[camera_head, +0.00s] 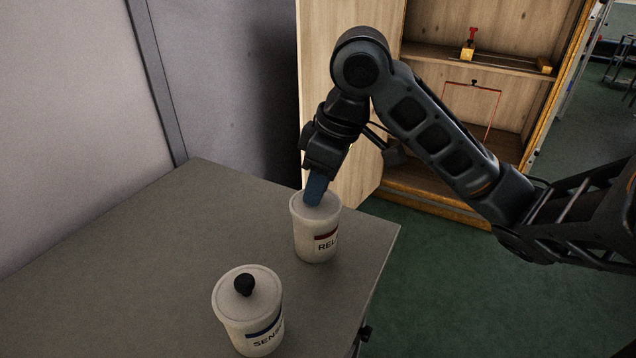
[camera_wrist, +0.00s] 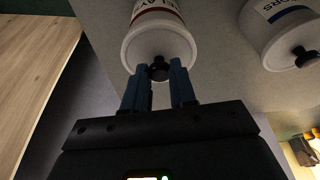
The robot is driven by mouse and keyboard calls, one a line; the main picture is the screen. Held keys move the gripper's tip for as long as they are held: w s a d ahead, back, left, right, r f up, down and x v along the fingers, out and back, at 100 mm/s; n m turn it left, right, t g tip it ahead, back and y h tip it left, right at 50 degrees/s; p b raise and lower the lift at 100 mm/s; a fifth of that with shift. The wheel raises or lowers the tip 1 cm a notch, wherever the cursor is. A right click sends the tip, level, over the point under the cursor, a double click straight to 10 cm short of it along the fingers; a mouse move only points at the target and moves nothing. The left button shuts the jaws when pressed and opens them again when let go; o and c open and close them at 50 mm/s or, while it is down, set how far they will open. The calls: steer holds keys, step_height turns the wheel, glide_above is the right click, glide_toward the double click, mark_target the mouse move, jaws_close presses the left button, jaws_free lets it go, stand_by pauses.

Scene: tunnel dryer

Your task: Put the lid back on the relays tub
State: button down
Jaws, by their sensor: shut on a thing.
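The white relays tub (camera_head: 316,242) stands upright near the table's right edge; its label is partly turned away. It also shows in the wrist view (camera_wrist: 163,18). Its white lid (camera_wrist: 150,45) covers the tub mouth and looks level; I cannot tell whether it is fully seated. My gripper (camera_head: 316,198) points down over the tub, its blue fingers at the lid's centre. In the wrist view my gripper (camera_wrist: 162,72) is shut on the lid's black knob (camera_wrist: 158,69). The fingers hide the knob in the head view.
A lidded sensors tub (camera_head: 250,325) with a black knob stands nearer on the grey table (camera_head: 140,270). The table's left part is clear. Behind stands an open wooden cabinet (camera_head: 430,80) with small items on its shelf. A grey wall panel borders the left.

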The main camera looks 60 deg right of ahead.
steer(key=shift+c, duration=1.8)
jaws_free()
steer(key=shift+r, duration=0.1)
steer(key=shift+r+p, duration=3.4)
steer(key=shift+r, duration=0.05)
steer(key=shift+c, duration=0.3)
jaws_close()
